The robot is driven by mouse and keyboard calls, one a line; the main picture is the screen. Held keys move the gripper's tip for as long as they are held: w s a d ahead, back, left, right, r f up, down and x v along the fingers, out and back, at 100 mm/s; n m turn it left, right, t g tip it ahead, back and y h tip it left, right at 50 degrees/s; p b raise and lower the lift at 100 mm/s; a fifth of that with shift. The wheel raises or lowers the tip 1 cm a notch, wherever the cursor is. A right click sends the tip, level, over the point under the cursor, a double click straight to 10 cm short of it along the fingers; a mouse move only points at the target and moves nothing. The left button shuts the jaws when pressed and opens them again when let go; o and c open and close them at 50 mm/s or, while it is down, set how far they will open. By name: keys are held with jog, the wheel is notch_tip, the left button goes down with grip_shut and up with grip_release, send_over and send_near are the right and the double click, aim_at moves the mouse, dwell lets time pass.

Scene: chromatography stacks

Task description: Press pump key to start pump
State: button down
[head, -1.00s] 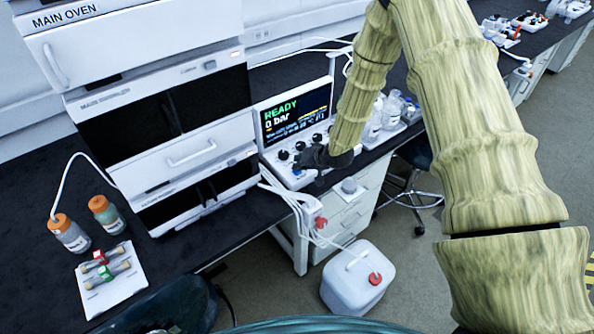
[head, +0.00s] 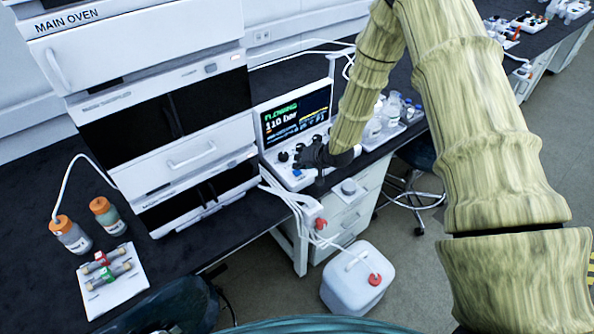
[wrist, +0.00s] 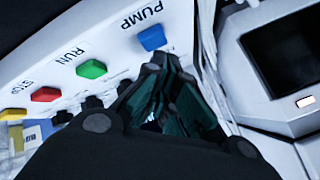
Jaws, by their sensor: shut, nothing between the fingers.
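The blue pump key (wrist: 152,37), labelled PUMP, sits on the white control panel (wrist: 120,18) in the wrist view. It also shows in the head view (head: 297,173), just left of my gripper (head: 304,166). My gripper (wrist: 165,105) is shut and empty, with its fingers close to the key in the wrist view. I cannot tell whether the fingertips touch it. The panel's screen (head: 297,115) reads "FLOWING" and "110 bar".
A green RUN key (wrist: 91,69), a red STOP key (wrist: 45,94) and a yellow key (wrist: 13,114) line the same panel. The oven stack (head: 150,100) stands to the left. A white tray of bottles (head: 395,125) sits to the right.

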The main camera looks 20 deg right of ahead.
jog(key=shift+r, duration=0.2)
jog(key=shift+r+p, duration=1.5)
jog(key=shift+r, duration=1.05)
jog(key=shift+f, duration=0.15)
jog(key=shift+g+h, duration=0.3)
jog(key=shift+g, duration=0.5)
jog(key=s+f, duration=0.2)
jog(key=s, duration=0.1)
jog(key=s+a+f, duration=0.1)
jog(key=s+f, duration=0.4)
jog(key=s, duration=0.2)
jog(key=shift+a+f, duration=0.15)
jog(key=shift+a, duration=0.25)
jog(key=s+f+n+g+h+b, duration=0.1)
jog(key=s+f+n+g+h, duration=0.3)
jog(key=s, duration=1.6)
jog(key=s+f+m+g+y, duration=0.1)
jog(key=s+f+g, duration=0.35)
jog(key=s, duration=1.45)
notch_tip(320, 180, down, 6)
jog(key=t+b, duration=0.2)
jog(key=b, duration=0.3)
jog(key=shift+w+d+f, duration=0.15)
jog(key=shift+d+f, duration=0.05)
jog(key=shift+d, duration=0.2)
